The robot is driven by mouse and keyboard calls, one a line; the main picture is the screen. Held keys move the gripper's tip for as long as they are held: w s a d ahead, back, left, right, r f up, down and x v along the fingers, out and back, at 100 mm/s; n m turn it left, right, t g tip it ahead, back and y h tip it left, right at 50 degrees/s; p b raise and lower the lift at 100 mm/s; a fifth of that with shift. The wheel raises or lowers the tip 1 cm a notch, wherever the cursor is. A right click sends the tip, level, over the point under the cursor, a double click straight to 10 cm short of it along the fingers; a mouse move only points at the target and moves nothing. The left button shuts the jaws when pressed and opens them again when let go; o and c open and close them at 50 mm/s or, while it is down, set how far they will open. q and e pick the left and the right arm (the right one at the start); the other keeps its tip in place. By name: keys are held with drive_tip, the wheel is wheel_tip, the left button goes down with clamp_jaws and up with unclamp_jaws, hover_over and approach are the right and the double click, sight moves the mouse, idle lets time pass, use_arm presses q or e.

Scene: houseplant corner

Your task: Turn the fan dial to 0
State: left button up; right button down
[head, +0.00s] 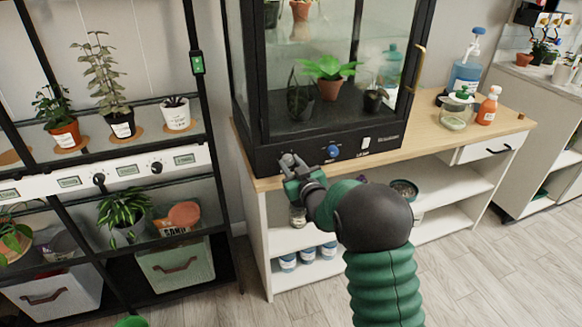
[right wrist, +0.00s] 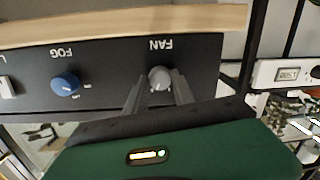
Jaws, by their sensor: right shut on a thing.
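My right gripper (head: 290,164) is at the left part of that base. Its two fingers (right wrist: 157,90) stand on either side of the dial and are shut on it. A pale pointer mark shows on the dial, but its number is too small to read. In the head view the gripper largely hides the dial. My left gripper is not in view.
A blue FOG dial (head: 333,151) and a light switch (head: 365,143) are on the same base, right of the fan dial. The wooden counter (head: 480,130) holds bottles and a jar at right. A black plant shelf (head: 185,95) stands at left.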

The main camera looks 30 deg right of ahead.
drive_tip(key=n, duration=0.1)
drive_tip(key=n+b, duration=0.1)
drive_tip(key=n, duration=0.1)
drive_tip(key=shift+a+f+n, duration=0.1)
drive_tip(key=shift+f+n, duration=0.2)
drive_tip(key=shift+f, duration=0.05)
drive_tip(key=n+b, duration=0.1)
drive_tip(key=n, duration=0.2)
drive_tip(key=shift+a+f+h, duration=0.1)
drive_tip(key=shift+h, duration=0.2)
drive_tip(key=n+b, duration=0.2)
drive_tip(key=n, duration=0.4)
drive_tip(key=shift+a+f+h, duration=0.1)
drive_tip(key=shift+h, duration=0.3)
drive_tip(key=n+b, duration=0.1)
drive_tip(key=n, duration=0.7)
drive_tip(key=shift+f+n+h, duration=0.1)
drive_tip(key=shift+n+h, duration=0.2)
drive_tip(key=shift+n, duration=0.1)
drive_tip(key=c, duration=1.1)
unclamp_jaws()
